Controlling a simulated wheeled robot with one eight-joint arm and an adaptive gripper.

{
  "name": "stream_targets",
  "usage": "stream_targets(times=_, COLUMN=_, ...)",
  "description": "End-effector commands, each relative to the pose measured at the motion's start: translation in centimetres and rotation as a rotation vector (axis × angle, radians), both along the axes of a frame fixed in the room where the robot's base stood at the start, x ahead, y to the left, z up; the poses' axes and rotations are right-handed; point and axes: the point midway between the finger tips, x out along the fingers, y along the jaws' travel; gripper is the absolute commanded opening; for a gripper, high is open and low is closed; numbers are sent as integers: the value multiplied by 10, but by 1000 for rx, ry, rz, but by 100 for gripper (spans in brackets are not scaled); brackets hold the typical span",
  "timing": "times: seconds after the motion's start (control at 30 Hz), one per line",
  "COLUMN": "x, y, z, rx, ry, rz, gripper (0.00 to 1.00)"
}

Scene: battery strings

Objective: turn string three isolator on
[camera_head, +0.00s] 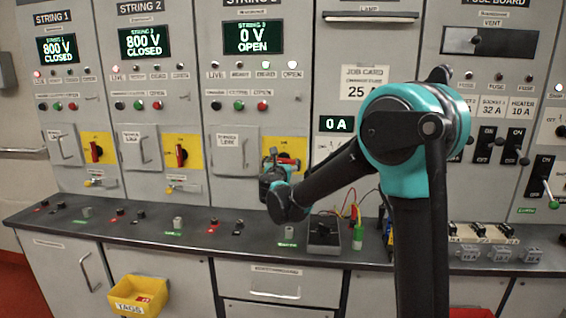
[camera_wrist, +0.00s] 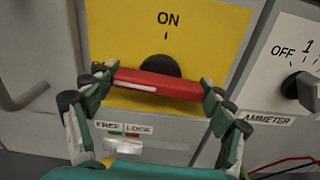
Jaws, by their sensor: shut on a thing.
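The string three isolator is a yellow plate (camera_wrist: 220,40) marked ON at the top, with a red handle (camera_wrist: 155,84) on a dark round hub. The handle lies nearly level, its white stripe toward the left end, where a label is partly hidden. My gripper (camera_wrist: 158,86) is shut on the handle, one finger at each end. The string three display (camera_head: 253,37) reads 0 V OPEN.
An ammeter knob (camera_wrist: 303,88) is close on the right, a door handle (camera_wrist: 20,92) on the left. Strings one and two read 800 V CLOSED. A bench (camera_head: 150,225) runs below.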

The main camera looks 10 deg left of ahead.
Motion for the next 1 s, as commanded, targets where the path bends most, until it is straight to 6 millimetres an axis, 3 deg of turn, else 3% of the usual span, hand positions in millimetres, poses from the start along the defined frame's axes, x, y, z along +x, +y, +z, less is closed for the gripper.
stream_targets(times=1.0, x=0, y=-1, z=-1, rx=902, ry=-31, rz=0, gripper=53)
